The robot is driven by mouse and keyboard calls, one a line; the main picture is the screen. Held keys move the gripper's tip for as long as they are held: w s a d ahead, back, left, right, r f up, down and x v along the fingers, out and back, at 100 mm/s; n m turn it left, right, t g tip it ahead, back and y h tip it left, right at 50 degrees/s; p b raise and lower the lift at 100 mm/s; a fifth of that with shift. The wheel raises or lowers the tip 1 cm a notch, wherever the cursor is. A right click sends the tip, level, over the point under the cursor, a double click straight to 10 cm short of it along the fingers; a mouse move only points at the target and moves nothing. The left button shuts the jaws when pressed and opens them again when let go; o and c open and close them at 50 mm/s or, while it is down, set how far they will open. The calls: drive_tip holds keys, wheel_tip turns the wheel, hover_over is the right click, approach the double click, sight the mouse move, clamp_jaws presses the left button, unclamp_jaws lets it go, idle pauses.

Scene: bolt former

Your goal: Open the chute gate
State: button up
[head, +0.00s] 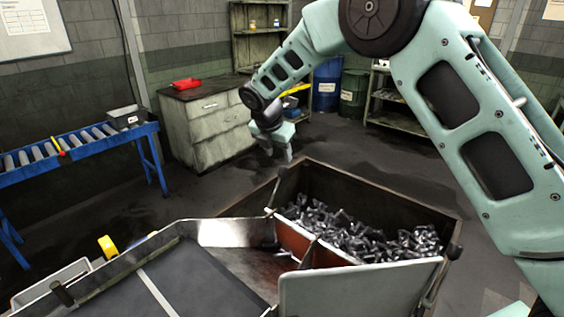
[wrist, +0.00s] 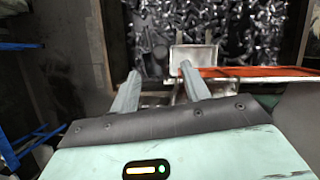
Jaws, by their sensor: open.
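A dark steel bin (head: 352,182) full of loose metal bolts (head: 368,236) stands in the middle of the head view. A metal chute (head: 250,265) runs into its left side, beside a red-orange panel (head: 293,240). Which plate is the chute gate is not clear; a small pale plate (wrist: 193,58) stands upright near the red-orange strip (wrist: 255,72) in the wrist view.
A dark conveyor belt (head: 190,285) fills the lower left. A blue roller conveyor (head: 80,155) with a grey bin (head: 127,118) stands at left. Dark floor lies between the cabinet and the bolt bin.

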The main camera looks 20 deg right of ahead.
sight(282, 167)
drive_tip(key=p+x, duration=0.1)
drive_tip(key=x, duration=0.5)
drive_tip(key=shift+w+d+f+p, duration=0.1)
drive_tip(key=shift+d+f+p, duration=0.05)
drive_tip(key=shift+f+p, duration=0.25)
clamp_jaws()
